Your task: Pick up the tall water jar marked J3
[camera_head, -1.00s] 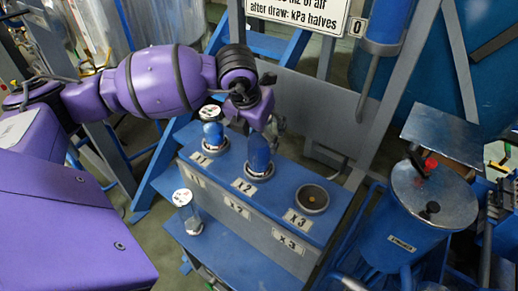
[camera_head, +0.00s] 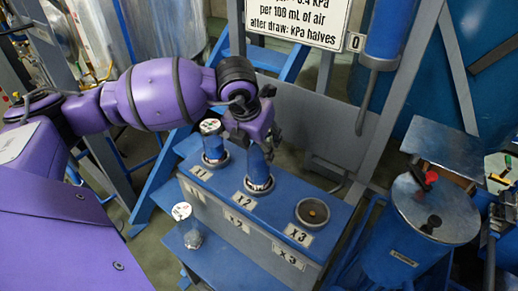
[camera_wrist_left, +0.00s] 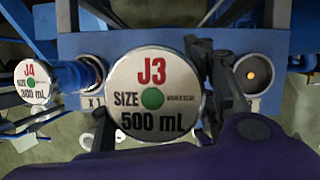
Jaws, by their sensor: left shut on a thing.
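The tall jar J3 (camera_head: 259,170) is a blue-looking cylinder standing upright at the X2 place on the blue stand (camera_head: 285,200). Its base shows inside the ring there; I cannot tell whether it is lifted at all. Its white lid with red "J3", a green dot and "500 mL" fills the middle of the left wrist view (camera_wrist_left: 152,72). My left gripper (camera_head: 258,140) is at the jar's upper part, shut on it, with dark fingers on either side. The gripper hides the jar's top in the head view. My right gripper is not in view.
Another lidded jar (camera_head: 212,142) stands at X1, close to my gripper; its lid reads J4 in the wrist view (camera_wrist_left: 30,82). The X3 socket (camera_head: 312,212) is empty. A shorter jar (camera_head: 188,225) stands on the lower shelf. A blue metal vessel (camera_head: 425,225) stands right.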

